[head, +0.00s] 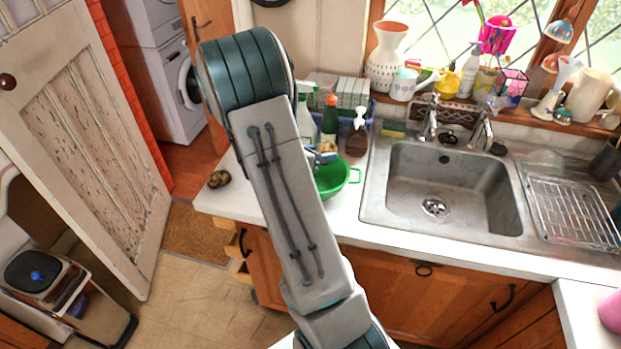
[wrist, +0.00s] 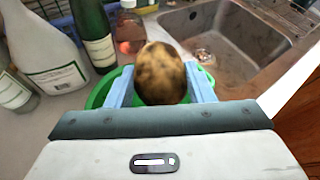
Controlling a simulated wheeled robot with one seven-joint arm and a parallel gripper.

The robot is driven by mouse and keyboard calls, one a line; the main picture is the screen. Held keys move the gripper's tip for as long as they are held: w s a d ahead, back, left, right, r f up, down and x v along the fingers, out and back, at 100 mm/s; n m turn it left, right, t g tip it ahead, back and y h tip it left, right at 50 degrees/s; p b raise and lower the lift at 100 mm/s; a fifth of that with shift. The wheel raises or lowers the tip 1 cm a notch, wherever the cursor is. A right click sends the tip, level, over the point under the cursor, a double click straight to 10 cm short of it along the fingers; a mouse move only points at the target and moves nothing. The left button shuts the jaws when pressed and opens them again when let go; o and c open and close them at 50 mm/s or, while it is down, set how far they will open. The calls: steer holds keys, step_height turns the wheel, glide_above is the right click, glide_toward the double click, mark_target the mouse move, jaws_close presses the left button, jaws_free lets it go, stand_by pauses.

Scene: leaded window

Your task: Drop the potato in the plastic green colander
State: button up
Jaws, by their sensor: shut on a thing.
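The brown, speckled potato (wrist: 160,76) is held between the two light blue fingers of my gripper (wrist: 160,85) in the wrist view. In the head view, a small part of the potato (head: 327,147) shows at my gripper (head: 322,156), beyond my arm. The green plastic colander (head: 338,181) stands on the counter just right of my arm, which hides its left part. In the wrist view, the colander (wrist: 97,95) shows below and around the potato. The potato appears to be above the colander, but its exact height is hard to tell.
Several bottles (head: 330,118) stand behind the colander, with a soap dispenser (head: 357,138) close by. The metal sink (head: 380,205) lies to the right. Brown lumpy things (head: 218,179) lie at the counter's left end. The counter strip (head: 345,222) in front of the colander is clear.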

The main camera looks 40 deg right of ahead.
steer(key=shift+d+f+b, duration=0.15)
steer(key=shift+f+b, duration=1.45)
steer(key=shift+f, duration=1.05)
steer(key=o, duration=1.1)
steer(key=w+b+v, duration=0.1)
steer(key=b+v, duration=0.1)
steer(key=v, duration=1.1)
steer(key=shift+s+a+r, duration=0.25)
steer(key=shift+s+a, duration=0.15)
steer(key=shift+s, duration=0.1)
